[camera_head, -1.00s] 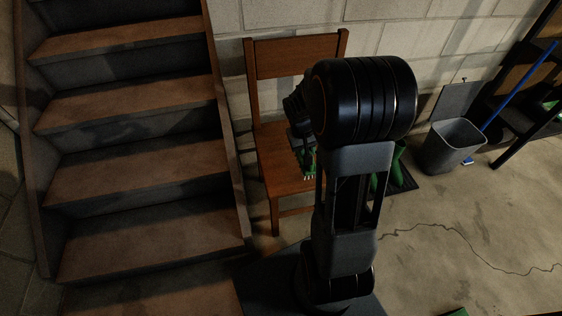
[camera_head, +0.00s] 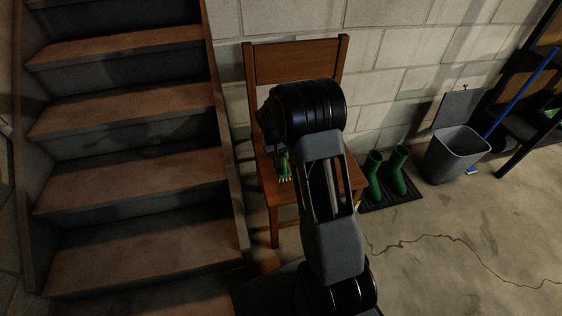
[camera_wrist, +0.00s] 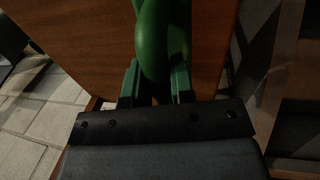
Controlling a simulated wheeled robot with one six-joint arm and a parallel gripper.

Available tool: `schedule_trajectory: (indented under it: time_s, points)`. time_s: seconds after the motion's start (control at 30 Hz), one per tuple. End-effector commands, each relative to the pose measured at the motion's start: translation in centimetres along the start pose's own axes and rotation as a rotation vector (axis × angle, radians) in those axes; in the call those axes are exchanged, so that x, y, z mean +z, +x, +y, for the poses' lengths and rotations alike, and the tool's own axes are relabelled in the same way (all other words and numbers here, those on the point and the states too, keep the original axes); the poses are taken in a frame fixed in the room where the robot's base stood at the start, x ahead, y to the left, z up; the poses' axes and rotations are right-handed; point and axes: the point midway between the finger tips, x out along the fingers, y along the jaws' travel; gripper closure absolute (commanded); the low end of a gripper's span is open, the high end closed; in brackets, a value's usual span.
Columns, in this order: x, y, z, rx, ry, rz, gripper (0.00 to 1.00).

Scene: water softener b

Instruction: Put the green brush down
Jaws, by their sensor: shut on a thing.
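The green brush (camera_head: 283,167) is in my gripper (camera_head: 281,152), its pale bristles pointing down at the front part of the wooden chair's seat. In the wrist view the brush's green handle (camera_wrist: 153,45) runs between the two fingers of my gripper (camera_wrist: 155,85), which are shut on it. The brown wooden chair (camera_head: 297,62) stands against the block wall. The brush is over or on its seat; I cannot tell whether it touches. My arm hides part of the seat.
Wooden stairs (camera_head: 130,190) rise close at the chair's left. Green boots (camera_head: 393,172) stand on a dark mat (camera_head: 408,194) at its right. Farther right are a grey bin (camera_head: 455,155), a blue-handled broom (camera_head: 522,92) and a dark shelf.

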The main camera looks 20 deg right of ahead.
Motion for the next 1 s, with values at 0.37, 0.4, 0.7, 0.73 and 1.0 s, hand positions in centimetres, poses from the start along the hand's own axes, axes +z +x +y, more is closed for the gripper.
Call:
schedule_trajectory:
  time_s: [0.37,0.4,0.7,0.73,1.0]
  points:
    - [0.1,2.4,-0.4,0.001,0.001,-0.002,1.00]
    - [0.1,2.4,-0.4,0.001,0.001,-0.002,1.00]
    - [0.1,2.8,-0.5,0.000,0.001,-0.002,0.66]
    - [0.1,2.8,-0.5,0.000,0.001,-0.002,0.63]
    - [0.1,2.8,-0.5,0.000,0.001,-0.003,0.52]
